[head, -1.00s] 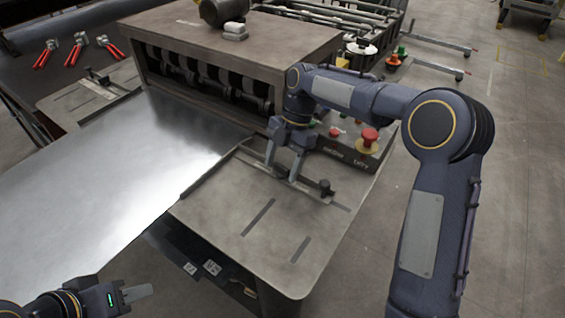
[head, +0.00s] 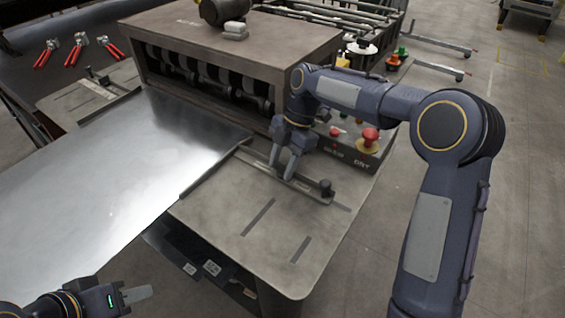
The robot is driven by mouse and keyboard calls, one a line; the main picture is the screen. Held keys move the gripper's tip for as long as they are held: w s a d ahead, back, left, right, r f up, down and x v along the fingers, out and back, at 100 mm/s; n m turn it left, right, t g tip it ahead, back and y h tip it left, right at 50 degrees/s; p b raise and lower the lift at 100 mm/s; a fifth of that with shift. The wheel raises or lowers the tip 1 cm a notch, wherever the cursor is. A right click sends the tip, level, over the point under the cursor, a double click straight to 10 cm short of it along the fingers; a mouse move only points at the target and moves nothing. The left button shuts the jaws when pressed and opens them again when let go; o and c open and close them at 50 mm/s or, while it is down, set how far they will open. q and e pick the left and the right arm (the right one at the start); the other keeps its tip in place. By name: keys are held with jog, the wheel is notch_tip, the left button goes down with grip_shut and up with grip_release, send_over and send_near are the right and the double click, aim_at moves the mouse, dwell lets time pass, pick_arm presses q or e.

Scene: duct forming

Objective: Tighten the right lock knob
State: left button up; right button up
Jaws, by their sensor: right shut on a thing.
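The right guide (head: 305,186) is a dark bar on the machine's right side table, beside the metal sheet. A black lock knob (head: 325,186) stands upright at the bar's right end. My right gripper (head: 280,170) points down onto the bar, left of this knob and apart from it. Its fingers are shut on the guide bar, as far as I can see; the exact contact is small and partly hidden by the fingers. My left gripper (head: 137,294) is at the lower left, below the sheet; its jaw opening cannot be made out.
The metal sheet (head: 110,180) lies flat, its far end by the machine's rollers (head: 205,80). A red emergency button (head: 370,137) and other controls sit right of my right gripper. Red-handled tools (head: 75,50) lie at the back left. The side table's front (head: 275,235) is clear.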

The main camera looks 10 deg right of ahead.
jog(key=o, duration=1)
